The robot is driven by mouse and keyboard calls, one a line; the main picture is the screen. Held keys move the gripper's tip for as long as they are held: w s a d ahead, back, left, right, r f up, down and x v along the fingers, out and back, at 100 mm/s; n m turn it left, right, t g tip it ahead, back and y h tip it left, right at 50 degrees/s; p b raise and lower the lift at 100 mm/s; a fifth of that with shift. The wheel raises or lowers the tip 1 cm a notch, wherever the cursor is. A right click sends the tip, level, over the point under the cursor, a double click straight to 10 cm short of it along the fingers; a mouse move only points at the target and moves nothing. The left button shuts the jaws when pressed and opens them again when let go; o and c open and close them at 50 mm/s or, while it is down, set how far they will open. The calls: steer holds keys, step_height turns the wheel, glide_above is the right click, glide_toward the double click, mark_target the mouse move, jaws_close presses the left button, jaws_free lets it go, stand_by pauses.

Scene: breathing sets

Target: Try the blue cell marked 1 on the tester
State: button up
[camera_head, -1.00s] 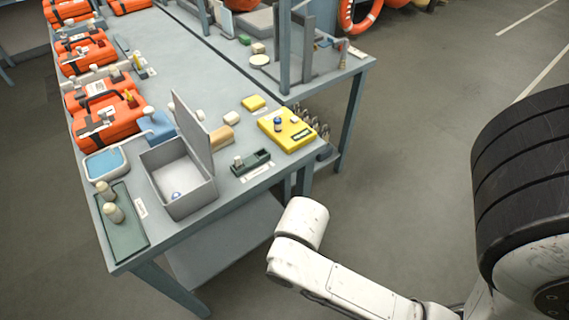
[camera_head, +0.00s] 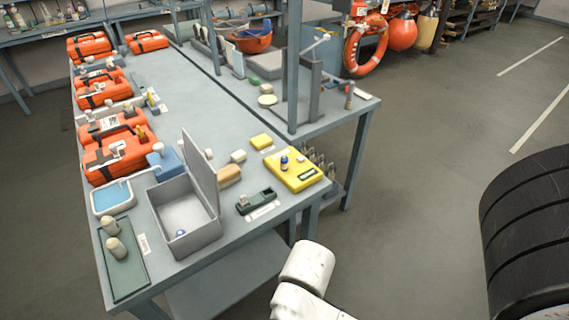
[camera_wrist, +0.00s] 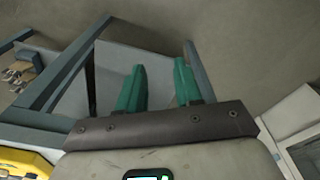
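In the head view a yellow device (camera_head: 307,178) with a dark panel lies at the table's right front corner. A small blue cell (camera_head: 284,163) stands upright on it beside a small white piece. Another small blue and white object (camera_head: 180,233) lies inside the open grey box (camera_head: 200,238). No number is readable on either blue object.
The grey box's raised lid (camera_head: 201,170) stands on its right side. A green tray (camera_head: 122,275) with two pale cylinders and a blue-lined tray (camera_head: 112,197) are at left. Orange cases (camera_head: 115,155) line the table's left edge. An upright post (camera_head: 292,70) rises behind.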

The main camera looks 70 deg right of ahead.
jaws_close()
stand_by(1.4)
